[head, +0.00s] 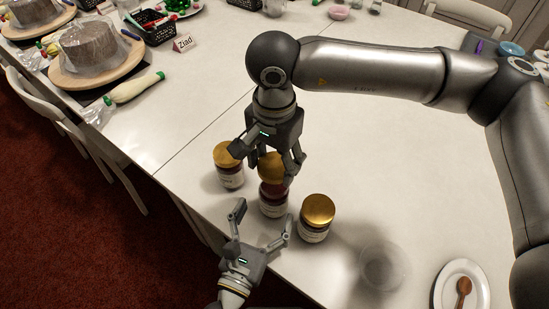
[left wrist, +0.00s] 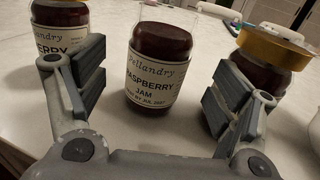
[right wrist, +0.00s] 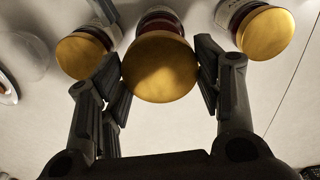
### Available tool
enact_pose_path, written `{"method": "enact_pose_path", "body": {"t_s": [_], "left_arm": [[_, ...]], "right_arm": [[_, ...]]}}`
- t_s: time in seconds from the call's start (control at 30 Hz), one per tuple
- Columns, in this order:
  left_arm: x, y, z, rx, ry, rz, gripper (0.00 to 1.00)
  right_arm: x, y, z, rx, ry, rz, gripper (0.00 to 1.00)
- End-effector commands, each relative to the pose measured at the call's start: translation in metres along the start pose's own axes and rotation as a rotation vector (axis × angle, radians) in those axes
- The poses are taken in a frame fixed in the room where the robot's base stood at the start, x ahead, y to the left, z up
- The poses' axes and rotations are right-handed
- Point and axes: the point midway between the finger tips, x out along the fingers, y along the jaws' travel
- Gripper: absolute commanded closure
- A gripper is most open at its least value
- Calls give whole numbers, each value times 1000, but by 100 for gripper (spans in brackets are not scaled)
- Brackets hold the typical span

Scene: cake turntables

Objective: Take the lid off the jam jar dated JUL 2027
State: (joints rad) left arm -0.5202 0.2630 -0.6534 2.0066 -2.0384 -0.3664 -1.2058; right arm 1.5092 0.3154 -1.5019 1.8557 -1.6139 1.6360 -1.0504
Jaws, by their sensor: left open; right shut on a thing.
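The raspberry jam jar (head: 273,200) stands upright in the middle of three jars. In the left wrist view its label (left wrist: 150,82) reads JUL 2027, and no lid shows on its glass top. My right gripper (head: 266,160) is shut on a gold lid (head: 271,168) and holds it above this jar; the lid fills the gap between its fingers in the right wrist view (right wrist: 160,68). My left gripper (head: 263,228) is open and empty at the table's near edge, its fingers facing the middle jar with a gap before it.
Gold-lidded jars stand close on both sides, one at left (head: 229,168) and one at right (head: 316,219). A clear glass dish (head: 381,266) and a white plate with a wooden spoon (head: 446,283) lie further right.

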Motion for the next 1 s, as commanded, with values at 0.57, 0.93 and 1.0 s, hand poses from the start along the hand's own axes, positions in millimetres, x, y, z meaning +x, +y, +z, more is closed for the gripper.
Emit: {"method": "enact_pose_path", "body": {"t_s": [0.57,0.93,1.0], "left_arm": [[-59,0,0,-1,-1,1,15],[-47,48,10,-248,-17,179,15],[-45,72,12,-374,-28,267,15]], "right_arm": [[0,0,0,0,0,0,70],[0,0,0,0,0,0,70],[0,0,0,0,0,0,70]]}}
